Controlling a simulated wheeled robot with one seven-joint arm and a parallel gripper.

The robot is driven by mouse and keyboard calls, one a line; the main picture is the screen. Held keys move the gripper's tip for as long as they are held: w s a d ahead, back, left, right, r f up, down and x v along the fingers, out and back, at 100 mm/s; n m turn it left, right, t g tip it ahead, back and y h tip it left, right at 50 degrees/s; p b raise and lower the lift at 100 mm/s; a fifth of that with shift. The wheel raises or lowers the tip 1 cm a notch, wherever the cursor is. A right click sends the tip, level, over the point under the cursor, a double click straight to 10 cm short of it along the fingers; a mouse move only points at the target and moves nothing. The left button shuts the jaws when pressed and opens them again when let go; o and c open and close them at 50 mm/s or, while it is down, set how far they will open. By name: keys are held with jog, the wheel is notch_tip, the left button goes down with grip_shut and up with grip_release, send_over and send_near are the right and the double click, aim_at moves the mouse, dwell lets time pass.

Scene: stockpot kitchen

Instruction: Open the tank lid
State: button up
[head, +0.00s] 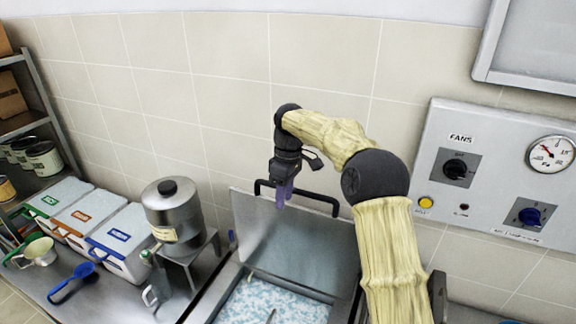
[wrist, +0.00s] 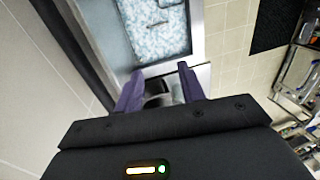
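The tank (head: 270,300) stands in the lower middle of the head view. Its steel lid (head: 300,245) is raised and leans back towards the tiled wall, so the blue-and-white contents show; they also show in the wrist view (wrist: 158,28). A black bar handle (head: 322,200) runs along the lid's upper edge. My gripper (head: 283,196) points down at the left part of this handle. In the wrist view its purple fingers (wrist: 160,92) are spread apart, with a dark form between or beyond them. I cannot tell whether they touch the handle.
A control panel (head: 490,180) with knobs and a gauge is on the wall at right. A steel urn (head: 172,212) on a stand and several lidded bins (head: 90,220) occupy the left counter. A blue scoop (head: 72,282) lies in front of the bins.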

notch_tip(320, 180, up, 10)
jog(key=w+p, duration=0.1)
jog(key=w, duration=0.1)
jog(key=shift+d+r, duration=0.15)
jog(key=shift+d, duration=0.25)
jog(key=shift+w, duration=0.1)
jog(key=c, duration=0.5)
jog(key=shift+f, duration=0.3)
grip_shut()
jog(key=s+d+f+m+t+b, duration=0.1)
jog(key=s+d+f+m+b, duration=0.35)
jog(key=f, duration=0.45)
jog(key=s+d+f+m+t+b, duration=0.2)
jog(key=s+d+f+m+b, duration=0.1)
jog(key=s+d+f+b, duration=0.4)
jog(key=s+d+f+m+b, duration=0.2)
jog(key=s+d+f+m, duration=0.1)
jog(key=s+f, duration=0.4)
jog(key=s+d+f+m+t+b, duration=0.1)
jog(key=s+d+f+m+b, duration=0.1)
jog(key=s+f, duration=0.5)
jog(key=s+d+m, duration=0.1)
jog(key=s+d, duration=0.1)
jog(key=shift+s+d+m+t+h, duration=0.3)
jog(key=shift+s+d+m+h, duration=0.05)
jog(key=shift+s+h, duration=0.05)
